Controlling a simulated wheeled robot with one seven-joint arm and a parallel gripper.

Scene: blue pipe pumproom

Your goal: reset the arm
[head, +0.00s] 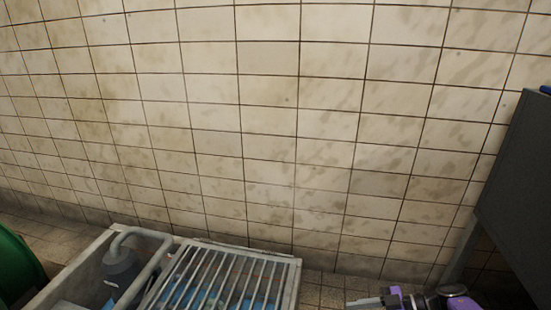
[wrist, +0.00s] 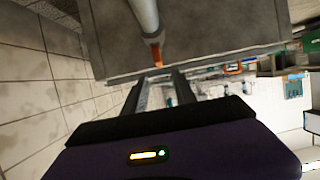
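My gripper (wrist: 160,76) shows in the wrist view, its two dark fingers reaching up from the black and purple body. The fingers are apart, with a gap between them and nothing held. A grey slab-like surface (wrist: 225,38) lies beyond the fingertips. A pale pipe or rod with an orange end (wrist: 156,55) hangs in front of it, in line with the gap; I cannot tell how far away it is. In the head view, part of my purple and grey arm shows at the bottom right edge; the fingers cannot be made out there.
In the head view, a grey basin (head: 80,272) with a curved pipe and a barred grate (head: 222,278) stands at the bottom left. A green round thing (head: 18,268) is at the left edge. A dark grey cabinet (head: 515,185) stands at right. A tiled wall (head: 270,120) fills the back.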

